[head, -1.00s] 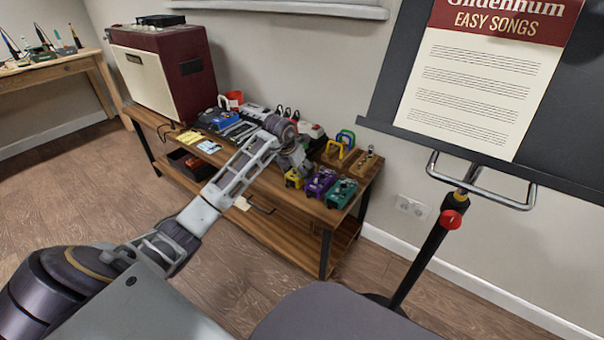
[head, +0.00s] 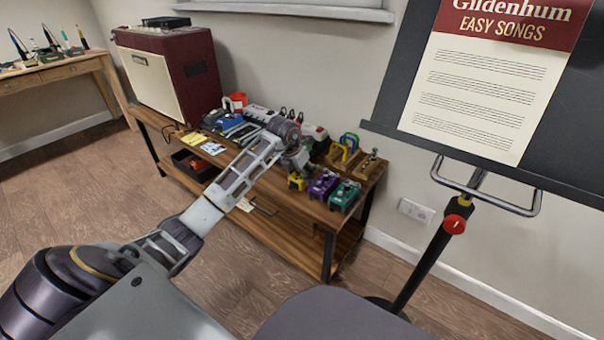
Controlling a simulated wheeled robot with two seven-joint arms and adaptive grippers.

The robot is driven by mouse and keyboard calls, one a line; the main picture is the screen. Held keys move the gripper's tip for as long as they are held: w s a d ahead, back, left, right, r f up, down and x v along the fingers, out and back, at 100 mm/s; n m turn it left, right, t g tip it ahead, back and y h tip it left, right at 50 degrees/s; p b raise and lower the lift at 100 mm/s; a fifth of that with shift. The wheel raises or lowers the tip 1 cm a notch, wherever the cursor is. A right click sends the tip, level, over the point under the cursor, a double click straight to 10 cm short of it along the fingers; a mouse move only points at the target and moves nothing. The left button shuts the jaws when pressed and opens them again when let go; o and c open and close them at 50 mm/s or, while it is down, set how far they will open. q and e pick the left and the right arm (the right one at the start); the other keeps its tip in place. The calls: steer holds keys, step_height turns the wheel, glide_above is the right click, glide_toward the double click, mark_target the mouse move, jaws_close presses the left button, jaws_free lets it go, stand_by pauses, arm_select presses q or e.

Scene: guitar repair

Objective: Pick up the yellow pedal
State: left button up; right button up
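The yellow pedal (head: 296,181) sits near the front edge of the wooden table (head: 262,190), left of a purple pedal (head: 323,185) and a green pedal (head: 345,194). My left arm reaches in from the left. Its gripper (head: 304,172) is over the yellow pedal, pointing down, and partly covers it. The fingers are small and overlap the pedal, so I cannot tell whether they are open or shut, or touching it. My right gripper is not in view.
An amplifier (head: 170,75) stands at the table's left end. Yellow and blue clamps (head: 345,146) lie at the back right. A music stand (head: 470,190) rises at the right.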

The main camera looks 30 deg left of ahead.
arm_select(q)
step_height(320, 180, up, 9)
steer(key=p, duration=0.3)
steer(key=shift+r+p, duration=0.3)
steer(key=shift+r, duration=0.15)
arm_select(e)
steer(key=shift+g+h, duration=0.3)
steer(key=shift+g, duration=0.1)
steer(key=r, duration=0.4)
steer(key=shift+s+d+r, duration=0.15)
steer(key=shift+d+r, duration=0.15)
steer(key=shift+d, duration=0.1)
